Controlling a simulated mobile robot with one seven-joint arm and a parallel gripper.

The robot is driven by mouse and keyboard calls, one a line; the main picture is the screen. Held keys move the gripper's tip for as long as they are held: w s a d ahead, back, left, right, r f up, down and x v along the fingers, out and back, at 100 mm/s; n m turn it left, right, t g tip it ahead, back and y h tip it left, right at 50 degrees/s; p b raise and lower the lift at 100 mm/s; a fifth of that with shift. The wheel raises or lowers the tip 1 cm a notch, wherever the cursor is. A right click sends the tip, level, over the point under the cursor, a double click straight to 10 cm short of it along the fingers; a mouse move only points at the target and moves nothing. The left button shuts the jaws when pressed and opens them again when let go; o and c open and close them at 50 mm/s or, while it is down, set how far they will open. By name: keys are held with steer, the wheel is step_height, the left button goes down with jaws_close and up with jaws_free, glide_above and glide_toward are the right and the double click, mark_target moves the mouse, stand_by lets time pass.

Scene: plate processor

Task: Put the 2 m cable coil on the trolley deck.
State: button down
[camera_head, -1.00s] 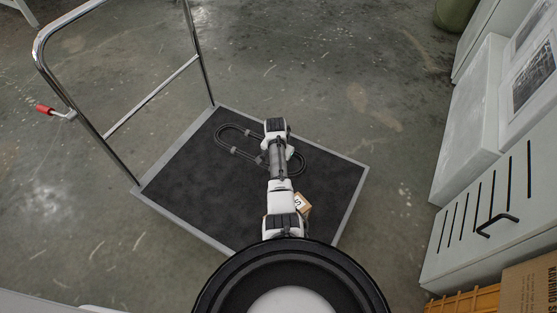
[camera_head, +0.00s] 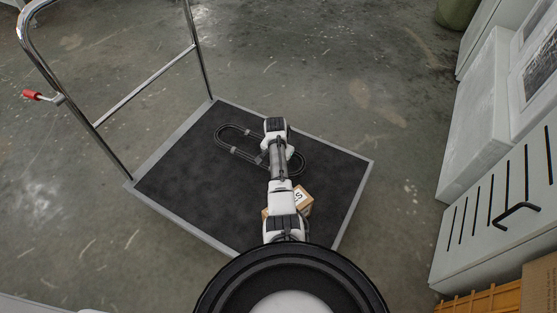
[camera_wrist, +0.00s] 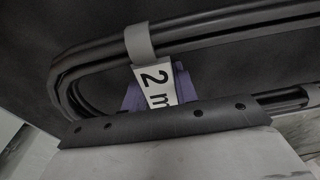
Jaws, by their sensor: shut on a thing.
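The black cable coil (camera_head: 237,151) is an elongated loop with grey ties, seen over the dark trolley deck (camera_head: 190,185) in the head view. In the wrist view the coil (camera_wrist: 210,35) carries a grey tie and a white tag (camera_wrist: 157,87) reading "2 m". My gripper (camera_wrist: 150,90) is shut on the coil near the tag, with purple finger parts showing behind it. My arm hides the middle of the coil in the head view. I cannot tell whether the coil touches the deck or hangs just above it.
A small cardboard box (camera_head: 303,198) sits on the deck beside my arm. The trolley's chrome handle (camera_head: 148,92) rises at the left. A grey cabinet (camera_head: 500,205) with a black handle stands at the right, with an orange crate (camera_head: 480,303) below. The deck's left part is bare.

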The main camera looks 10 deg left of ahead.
steer(key=shift+s+d+f, duration=0.1)
steer(key=shift+s+f, duration=0.1)
steer(key=shift+f, duration=0.35)
steer(key=shift+s+f, duration=0.2)
steer(key=shift+f, duration=0.35)
steer(key=c, duration=1)
jaws_free()
steer(key=shift+f, duration=0.1)
steer(key=shift+d, duration=0.15)
steer(key=shift+r+p, duration=0.35)
steer(key=shift+r, duration=0.25)
steer(key=r+p, duration=0.1)
steer(key=r, duration=0.4)
steer(key=a+r+p, duration=0.1)
steer(key=r+p, duration=0.1)
steer(key=r, duration=0.3)
steer(key=r+p, duration=0.2)
steer(key=r, duration=0.3)
steer(key=shift+s+a, duration=0.25)
steer(key=shift+a, duration=0.1)
